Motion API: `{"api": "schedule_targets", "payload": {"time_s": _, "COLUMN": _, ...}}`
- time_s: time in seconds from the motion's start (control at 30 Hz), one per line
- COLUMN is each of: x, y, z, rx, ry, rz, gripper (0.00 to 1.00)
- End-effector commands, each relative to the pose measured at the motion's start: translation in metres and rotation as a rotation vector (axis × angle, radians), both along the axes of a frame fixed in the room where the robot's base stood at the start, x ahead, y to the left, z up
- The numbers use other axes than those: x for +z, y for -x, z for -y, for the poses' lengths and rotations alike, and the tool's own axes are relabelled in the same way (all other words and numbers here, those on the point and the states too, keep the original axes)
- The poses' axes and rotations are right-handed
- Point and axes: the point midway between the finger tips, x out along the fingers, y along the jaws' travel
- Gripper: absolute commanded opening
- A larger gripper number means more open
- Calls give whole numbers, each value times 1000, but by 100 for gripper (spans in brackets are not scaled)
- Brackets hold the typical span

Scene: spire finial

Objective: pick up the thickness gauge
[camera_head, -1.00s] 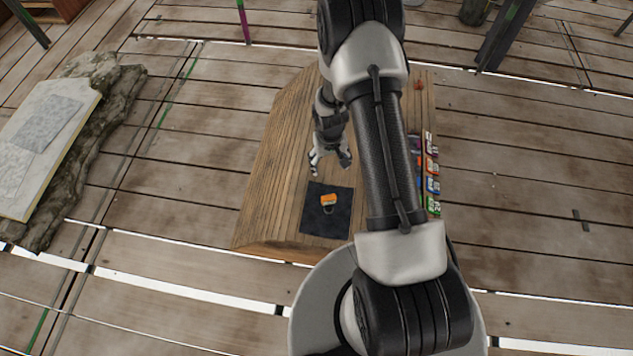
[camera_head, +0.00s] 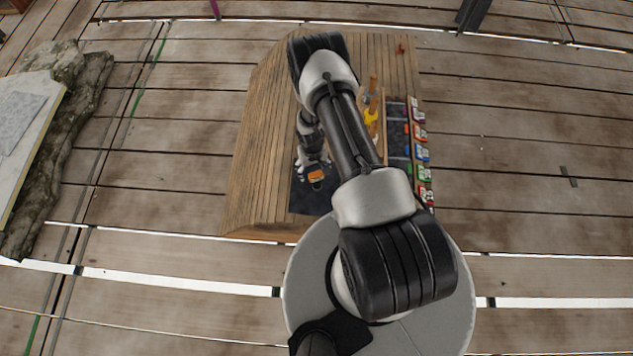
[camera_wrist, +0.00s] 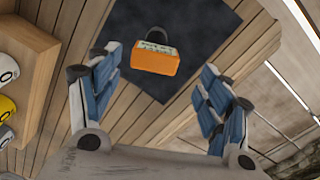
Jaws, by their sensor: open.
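The thickness gauge looks to be the small orange object (camera_head: 316,176) with a pale label face and a dark curved loop. It lies on a dark mat (camera_head: 303,200) on the wooden table. In the wrist view the orange gauge (camera_wrist: 155,58) sits on the dark mat (camera_wrist: 200,25), ahead of and between my fingers. My gripper (camera_wrist: 160,95) is open and empty, its blue-padded fingers spread to either side and apart from the gauge. In the head view my gripper (camera_head: 313,163) is just beyond the gauge, partly hidden by my own arm.
On the wooden table (camera_head: 262,130), a tray with dark compartments (camera_head: 398,145) holds a yellow tool (camera_head: 371,115) and has several coloured labelled pieces (camera_head: 421,153) along its right side. A small red item (camera_head: 401,48) lies at the far edge. A rock slab (camera_head: 60,130) stands left.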

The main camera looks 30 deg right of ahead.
Motion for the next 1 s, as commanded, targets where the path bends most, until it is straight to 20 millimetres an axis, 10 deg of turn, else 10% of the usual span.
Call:
{"api": "schedule_targets", "payload": {"time_s": 0.53, "x": -56, "y": 4, "z": 8, "rx": -1, "ry": 1, "rz": 0, "gripper": 72}}
{"api": "schedule_targets", "payload": {"time_s": 1.0, "x": -57, "y": 4, "z": 8, "rx": 0, "ry": 1, "rz": 0, "gripper": 57}}
